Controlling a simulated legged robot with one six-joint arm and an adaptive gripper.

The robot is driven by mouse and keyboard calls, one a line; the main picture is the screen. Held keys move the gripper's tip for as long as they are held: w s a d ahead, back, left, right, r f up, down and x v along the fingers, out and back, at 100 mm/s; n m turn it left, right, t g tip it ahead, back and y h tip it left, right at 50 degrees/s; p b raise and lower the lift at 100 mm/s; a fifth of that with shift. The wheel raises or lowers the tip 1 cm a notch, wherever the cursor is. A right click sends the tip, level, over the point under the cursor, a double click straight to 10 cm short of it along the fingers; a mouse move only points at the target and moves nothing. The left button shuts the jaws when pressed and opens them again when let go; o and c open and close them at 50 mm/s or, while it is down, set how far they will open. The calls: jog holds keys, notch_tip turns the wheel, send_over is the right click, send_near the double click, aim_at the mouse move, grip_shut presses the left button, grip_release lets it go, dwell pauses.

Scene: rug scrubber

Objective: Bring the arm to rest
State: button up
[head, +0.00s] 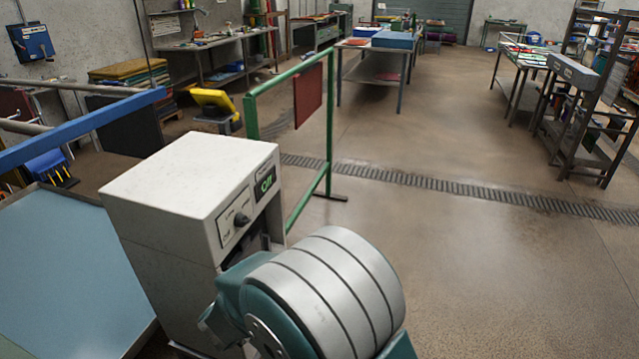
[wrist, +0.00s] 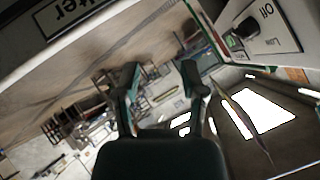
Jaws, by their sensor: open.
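My gripper (wrist: 160,78) shows in the wrist view with its two dark teal fingers spread apart. It is open, and nothing is between the fingers. In the head view my gripper does not show. A pale grey machine cabinet (head: 180,190) stands close in front in the head view. Its front panel has a dark knob (head: 241,219) and a small display (head: 265,181) with green lettering. The wrist view, strongly tilted, shows a knob (wrist: 236,43) on a white panel at upper right, apart from my fingers. A label ending in "lter" (wrist: 70,12) is at upper left.
A green rail frame (head: 329,130) stands behind the cabinet. A light blue surface (head: 70,275) and a blue bar (head: 80,127) lie at left. Workbenches (head: 372,62) stand farther back. The concrete floor (head: 500,270) at right is clear, crossed by a drain grate (head: 440,184).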

jog(key=s+d+r+n+g+y, duration=0.1)
jog(key=s+d+r+n+y, duration=0.15)
jog(key=d+r, duration=0.45)
jog(key=s+d+r+n+y, duration=0.1)
jog(key=d+r+n+y, duration=0.25)
jog(key=r, duration=0.75)
jog(key=s+d+r+n+g+h, duration=0.1)
jog(key=s+d+n+g+h, duration=0.2)
jog(key=s+d, duration=1.6)
jog(key=shift+s+d+r+g+h, duration=0.15)
jog(key=shift+s+d+g+h, duration=0.05)
jog(key=shift+s+g+h, duration=0.5)
